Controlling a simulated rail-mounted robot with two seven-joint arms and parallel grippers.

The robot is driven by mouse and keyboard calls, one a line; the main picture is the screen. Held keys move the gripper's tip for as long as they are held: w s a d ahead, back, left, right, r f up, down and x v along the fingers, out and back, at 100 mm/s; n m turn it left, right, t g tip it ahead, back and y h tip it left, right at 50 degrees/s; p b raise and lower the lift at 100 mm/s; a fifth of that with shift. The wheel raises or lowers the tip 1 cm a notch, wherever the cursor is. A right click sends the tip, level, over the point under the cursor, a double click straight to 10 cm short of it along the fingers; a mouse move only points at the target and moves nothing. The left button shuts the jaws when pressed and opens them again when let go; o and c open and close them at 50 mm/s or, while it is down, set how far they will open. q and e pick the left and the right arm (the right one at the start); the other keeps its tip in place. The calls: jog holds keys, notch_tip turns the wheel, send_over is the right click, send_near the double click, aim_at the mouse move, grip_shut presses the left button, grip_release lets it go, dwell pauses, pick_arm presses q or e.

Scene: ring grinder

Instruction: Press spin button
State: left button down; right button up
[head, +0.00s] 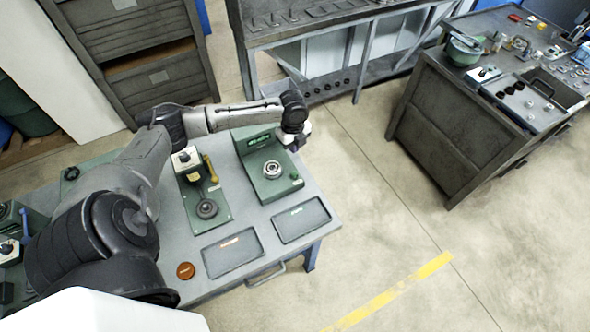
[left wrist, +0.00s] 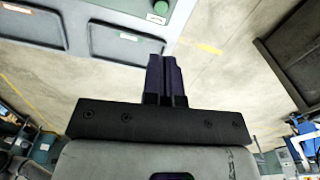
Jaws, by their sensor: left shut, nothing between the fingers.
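The green ring grinder (head: 249,146) stands on the grey workbench with a metal ring (head: 272,169) on its plate. A small green button (head: 294,177) sits at the plate's right front corner. In the left wrist view a green button (left wrist: 160,8) on a pale base shows at the top edge. My left gripper (head: 292,148) hangs above the grinder's right side, behind the button and apart from it. Its fingers (left wrist: 165,75) are shut together with nothing between them. My right gripper is in neither view.
Two dark trays (head: 233,253) (head: 301,219) lie at the bench front. A second green fixture with a yellow lever (head: 211,168) stands left of the grinder. A brown disc (head: 186,270) lies near the front edge. Open floor (head: 400,230) lies to the right.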

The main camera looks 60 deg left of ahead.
aim_at(294, 173)
pick_arm(q)
jog(key=shift+m, duration=0.8)
notch_tip(294, 173, down, 12)
jog(key=shift+f+p, duration=0.1)
jog(key=shift+p, duration=0.5)
jog(key=shift+f, duration=0.9)
